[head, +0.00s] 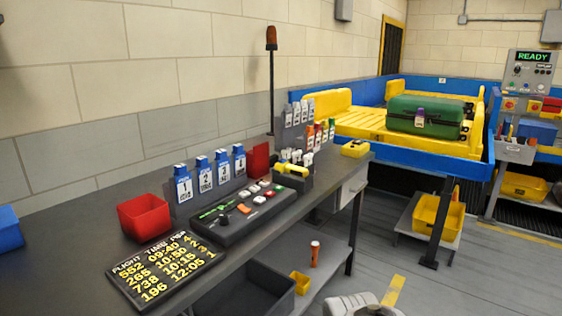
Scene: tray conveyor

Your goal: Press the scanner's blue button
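A grey scanner-like panel (524,85) with a green READY display (533,57) stands at the far right. Small knobs and lights show below its display, too small to tell which of them is a blue button. A sloped dark control box (240,212) with red, white, orange and green buttons lies on the near bench; I see no clear blue button on it. My gripper is not in view. A grey rounded part at the bottom edge looks like my arm.
The long dark bench (75,235) runs along the left wall, holding a red bin (144,217), a flight board (163,268) and blue-topped numbered cards. A green suitcase (427,117) lies on the yellow conveyor (352,121). A low cart holds a yellow bin (438,216). Grey floor is open at lower right.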

